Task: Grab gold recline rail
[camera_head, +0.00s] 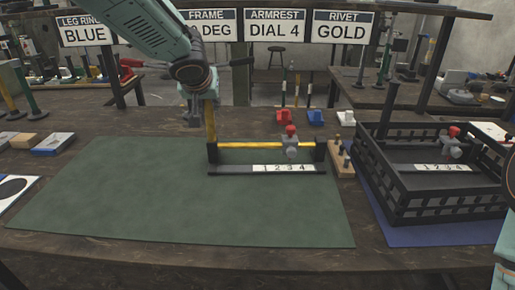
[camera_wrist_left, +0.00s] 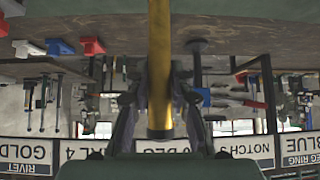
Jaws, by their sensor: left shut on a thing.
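The gold recline rail (camera_head: 210,121) stands upright below my left gripper (camera_head: 202,106) in the head view. In the left wrist view the gold rail (camera_wrist_left: 160,62) runs between the two dark fingers of my left gripper (camera_wrist_left: 158,108), which are shut on it. Its lower end is close to the left post of a black fixture (camera_head: 266,170); I cannot tell whether they touch. The fixture lies on the green mat (camera_head: 130,200) and has a yellow crossbar, a grey and red clamp and a strip marked 1 2 3 4. My right gripper is out of view.
A black crate (camera_head: 410,212) with a similar numbered strip stands on a blue mat at the right. A wooden block with pegs (camera_head: 341,160) sits between fixture and crate. Red and blue parts lie behind. Signs hang at the back. The left and front of the green mat are clear.

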